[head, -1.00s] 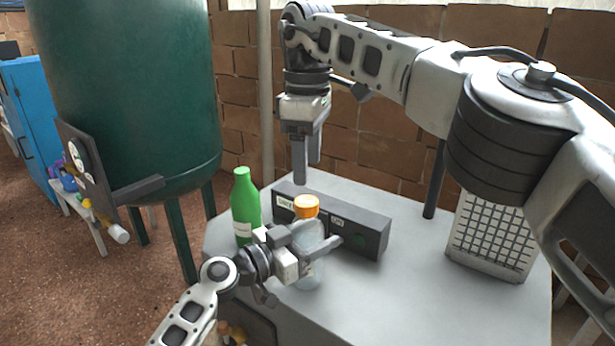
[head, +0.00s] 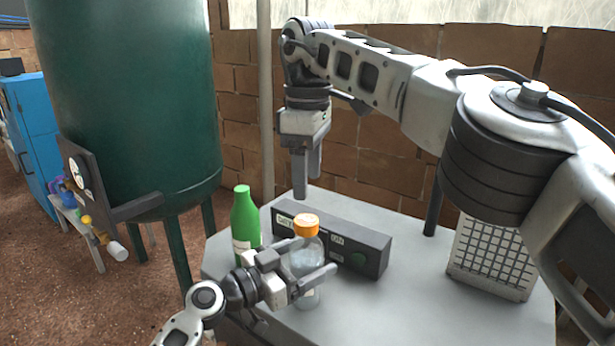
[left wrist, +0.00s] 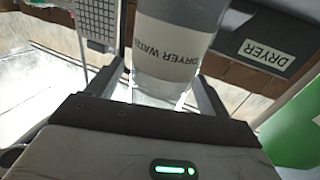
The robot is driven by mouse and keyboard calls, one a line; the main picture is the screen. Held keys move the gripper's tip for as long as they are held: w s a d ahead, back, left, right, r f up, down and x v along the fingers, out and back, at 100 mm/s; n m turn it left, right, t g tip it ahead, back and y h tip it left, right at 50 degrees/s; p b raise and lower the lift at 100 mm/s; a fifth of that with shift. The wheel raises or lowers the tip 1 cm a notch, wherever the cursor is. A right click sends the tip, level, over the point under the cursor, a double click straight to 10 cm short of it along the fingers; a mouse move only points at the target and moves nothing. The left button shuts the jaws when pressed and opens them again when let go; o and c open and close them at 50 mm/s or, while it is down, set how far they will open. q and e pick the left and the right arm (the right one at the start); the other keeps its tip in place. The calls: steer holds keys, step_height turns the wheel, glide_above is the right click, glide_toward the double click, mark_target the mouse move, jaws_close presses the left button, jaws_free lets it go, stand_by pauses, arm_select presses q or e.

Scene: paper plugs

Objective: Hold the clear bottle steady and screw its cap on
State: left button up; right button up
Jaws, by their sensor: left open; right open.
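The clear bottle (head: 308,258) stands upright on the grey table, with its orange cap (head: 306,226) on top; I cannot tell how tightly the cap sits. In the left wrist view the bottle's label (left wrist: 168,50) reads "DRYER WATER". My left gripper (head: 312,277) is open, with one finger on each side of the bottle's body; it also shows in the left wrist view (left wrist: 160,92). My right gripper (head: 307,186) is open and empty, pointing down above the cap and clear of it.
A green bottle (head: 246,222) stands to the left of the clear bottle. A dark labelled box (head: 372,254) lies just behind it. A white grid-faced unit (head: 490,258) is at the right. The table (head: 430,300) is bare at the front right.

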steer(key=shift+f+b, duration=0.85)
arm_select(q)
steer(key=v, duration=1.4)
steer(key=shift+r, duration=0.1)
